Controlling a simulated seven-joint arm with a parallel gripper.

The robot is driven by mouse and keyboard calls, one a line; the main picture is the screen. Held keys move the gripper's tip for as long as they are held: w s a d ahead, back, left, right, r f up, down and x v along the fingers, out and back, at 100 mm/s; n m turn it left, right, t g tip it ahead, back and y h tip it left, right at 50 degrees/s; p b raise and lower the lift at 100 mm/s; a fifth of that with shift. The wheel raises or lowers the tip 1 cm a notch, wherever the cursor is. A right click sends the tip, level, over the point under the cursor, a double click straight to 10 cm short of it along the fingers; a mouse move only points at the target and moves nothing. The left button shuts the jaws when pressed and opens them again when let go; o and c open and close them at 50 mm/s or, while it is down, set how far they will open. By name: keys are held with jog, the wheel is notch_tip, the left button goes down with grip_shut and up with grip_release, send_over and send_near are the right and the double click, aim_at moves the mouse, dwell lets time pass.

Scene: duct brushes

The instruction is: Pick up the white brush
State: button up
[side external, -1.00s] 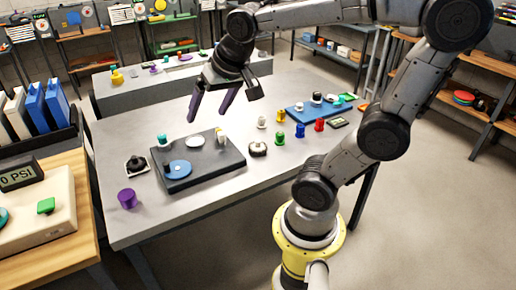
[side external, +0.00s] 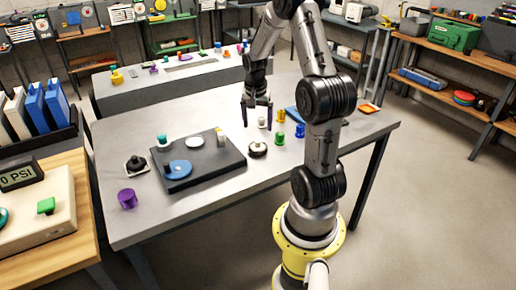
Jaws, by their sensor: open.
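The white brush (side external: 262,122) is a small white piece standing on the grey table (side external: 215,205), at the left end of a group of coloured brushes. My gripper (side external: 257,115) points down with its two dark fingers apart, right by the white brush. The fingertips overlap or come close to it in the picture. I cannot tell whether they are beside it, above it or behind it. Nothing shows held between the fingers.
A dark tray (side external: 218,170) lies to the left, with a round black-and-white piece (side external: 258,150) in front. My arm hides part of the table's right side.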

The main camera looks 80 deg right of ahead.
aim_at(258, 141)
jog(key=f, duration=0.3)
jog(key=d+f, duration=0.1)
jog(key=f, duration=0.5)
jog(key=shift+w+d+f, duration=0.1)
jog(key=shift+d+f, duration=0.05)
jog(key=shift+d, duration=0.1)
grip_shut()
